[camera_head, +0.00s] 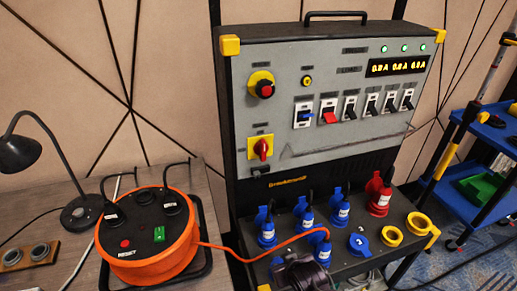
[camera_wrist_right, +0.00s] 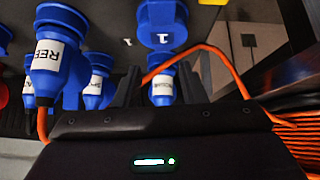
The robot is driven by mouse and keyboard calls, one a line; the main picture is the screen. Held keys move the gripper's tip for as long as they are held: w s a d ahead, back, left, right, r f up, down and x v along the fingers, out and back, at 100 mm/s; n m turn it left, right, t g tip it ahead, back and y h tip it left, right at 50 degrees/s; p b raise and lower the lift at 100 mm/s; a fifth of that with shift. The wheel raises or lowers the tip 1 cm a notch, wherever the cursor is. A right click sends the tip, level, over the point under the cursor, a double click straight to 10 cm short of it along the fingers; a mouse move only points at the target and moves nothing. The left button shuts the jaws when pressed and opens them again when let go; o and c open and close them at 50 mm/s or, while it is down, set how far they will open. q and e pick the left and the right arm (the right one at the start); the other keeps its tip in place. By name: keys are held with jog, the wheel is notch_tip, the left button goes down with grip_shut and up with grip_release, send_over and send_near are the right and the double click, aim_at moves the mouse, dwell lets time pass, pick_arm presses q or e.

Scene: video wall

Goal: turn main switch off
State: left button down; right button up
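The grey panel of the power distributor (camera_head: 300,85) stands upright in the head view. A red rotary switch handle (camera_head: 263,148) on a yellow plate sits at its lower left, with the handle pointing about upright. A red round knob (camera_head: 266,89) on a yellow disc sits above it. My right gripper (camera_head: 303,270) is low in front of the blue plugs, well below the rotary switch. In the wrist view its fingers (camera_wrist_right: 160,88) are apart, with a blue plug (camera_wrist_right: 163,90) visible between them. My left gripper is not in view.
Several blue plugs (camera_head: 267,232) and a red plug (camera_head: 380,195) stand on the lower socket shelf. An orange cable (camera_head: 265,256) runs from the orange reel (camera_head: 150,262) to a plug. A black lamp (camera_head: 80,212) stands left, a blue cart (camera_head: 480,205) right. Three green lights are lit.

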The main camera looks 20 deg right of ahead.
jog(key=w+r+t, duration=0.6)
jog(key=w+r, duration=0.5)
jog(key=r, duration=0.1)
jog(key=t, duration=0.4)
send_near(264, 148)
jog(key=w, duration=0.2)
jog(key=shift+m+y, duration=0.4)
jog(key=w+p, duration=0.1)
jog(key=w, duration=0.5)
jog(key=shift+w+d+f+p, duration=0.1)
jog(key=shift+w+p, duration=0.15)
jog(key=shift+p, duration=0.1)
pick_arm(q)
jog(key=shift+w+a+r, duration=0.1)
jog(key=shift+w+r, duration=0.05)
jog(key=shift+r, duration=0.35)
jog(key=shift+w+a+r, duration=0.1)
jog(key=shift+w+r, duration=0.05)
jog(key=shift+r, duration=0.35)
pick_arm(e)
jog(key=shift+w+f, duration=0.1)
jog(key=shift+w, duration=0.35)
grip_shut()
